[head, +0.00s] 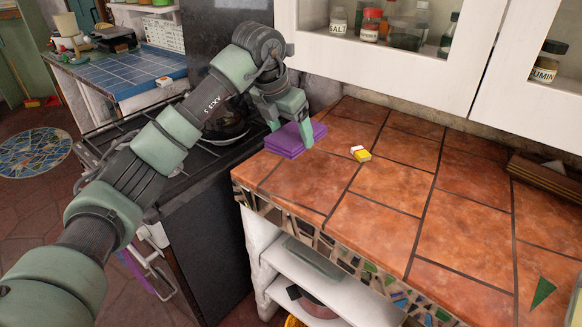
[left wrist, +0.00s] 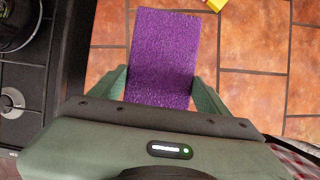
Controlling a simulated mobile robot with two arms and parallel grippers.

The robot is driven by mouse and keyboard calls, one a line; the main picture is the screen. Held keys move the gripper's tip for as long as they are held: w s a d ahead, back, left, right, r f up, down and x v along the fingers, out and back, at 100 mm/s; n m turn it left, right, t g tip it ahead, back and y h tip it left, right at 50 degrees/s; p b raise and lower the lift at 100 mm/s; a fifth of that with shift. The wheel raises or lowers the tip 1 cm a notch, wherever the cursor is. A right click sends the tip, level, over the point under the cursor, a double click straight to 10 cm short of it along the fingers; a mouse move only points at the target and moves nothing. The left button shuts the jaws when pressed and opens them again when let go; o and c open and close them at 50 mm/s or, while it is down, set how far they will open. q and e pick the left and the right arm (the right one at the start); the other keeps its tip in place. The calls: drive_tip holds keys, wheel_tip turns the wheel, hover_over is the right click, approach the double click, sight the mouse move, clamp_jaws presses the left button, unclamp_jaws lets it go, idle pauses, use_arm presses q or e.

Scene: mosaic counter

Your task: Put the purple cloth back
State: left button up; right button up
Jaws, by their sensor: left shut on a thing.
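The purple cloth (head: 285,146) is a folded, flat stack at the left end of the terracotta-tiled counter (head: 390,215), close to the stove. My left gripper (head: 289,132) reaches down over it, with a finger on either side. In the left wrist view the cloth (left wrist: 163,45) extends out between the two fingers of the left gripper (left wrist: 162,90), which is shut on it. Whether the cloth's underside touches the tiles is hard to tell. My right gripper is in neither view.
The black stove (head: 150,190) adjoins the counter's left edge. White wall cabinets (head: 390,75) overhang the back. A dark wooden object (head: 545,180) lies at far right. The middle tiles are clear.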

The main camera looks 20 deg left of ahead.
sight(279, 142)
use_arm(q)
wheel_tip(279, 142, down, 10)
drive_tip(key=shift+f+p, duration=0.2)
drive_tip(key=shift+p, duration=0.25)
drive_tip(key=o, duration=1.5)
drive_tip(key=shift+c, duration=0.2)
drive_tip(key=shift+r, duration=0.1)
drive_tip(key=b+v, duration=0.1)
drive_tip(key=v, duration=1.1)
